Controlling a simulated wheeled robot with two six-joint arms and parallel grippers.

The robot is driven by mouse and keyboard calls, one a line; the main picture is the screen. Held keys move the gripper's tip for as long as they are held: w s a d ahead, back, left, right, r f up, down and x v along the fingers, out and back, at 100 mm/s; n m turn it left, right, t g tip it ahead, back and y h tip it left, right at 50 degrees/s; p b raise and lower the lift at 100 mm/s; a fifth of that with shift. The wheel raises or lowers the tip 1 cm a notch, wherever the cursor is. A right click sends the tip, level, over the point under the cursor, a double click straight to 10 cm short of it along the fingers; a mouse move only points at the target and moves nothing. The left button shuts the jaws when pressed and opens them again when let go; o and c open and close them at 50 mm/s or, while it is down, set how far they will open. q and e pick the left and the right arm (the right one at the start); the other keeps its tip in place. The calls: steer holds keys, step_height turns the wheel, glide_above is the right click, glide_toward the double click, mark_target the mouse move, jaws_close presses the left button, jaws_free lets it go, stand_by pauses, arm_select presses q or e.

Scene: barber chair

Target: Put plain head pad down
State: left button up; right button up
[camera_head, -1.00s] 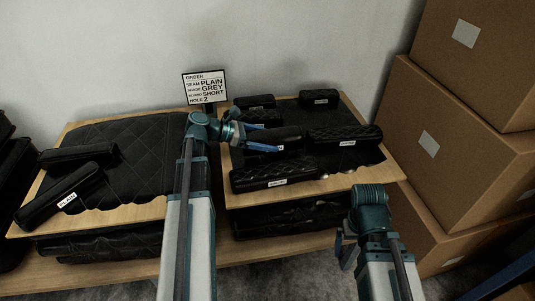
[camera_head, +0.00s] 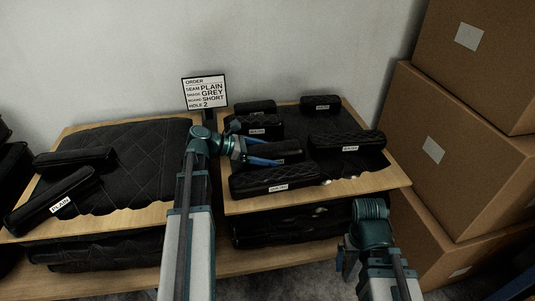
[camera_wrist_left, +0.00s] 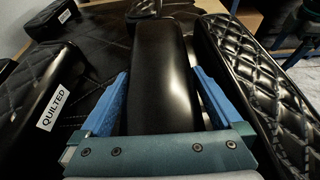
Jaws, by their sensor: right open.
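A smooth black head pad (camera_wrist_left: 163,75), without quilting, lies between the two blue fingers of my left gripper (camera_wrist_left: 160,72). The fingers are close against its sides, and the gripper looks shut on it. In the head view the pad (camera_head: 285,147) is low among other pads on the right board; the left gripper (camera_head: 265,160) covers part of it, and I cannot tell whether its underside touches the surface. My right gripper (camera_head: 345,263) is open and empty in front of the right board's edge.
A quilted pad (camera_head: 275,172) is close in front; another (camera_head: 347,140) is right of it. A pad labelled QUILTED (camera_wrist_left: 40,95) is beside it in the wrist view. The left board (camera_head: 110,225) carries two more pads. An order card (camera_head: 204,92) stands behind; cartons (camera_head: 450,150) are right.

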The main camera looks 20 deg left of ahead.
arm_select(q)
steer(key=shift+r, duration=0.2)
steer(key=p+v, duration=0.5)
steer(key=v, duration=0.7)
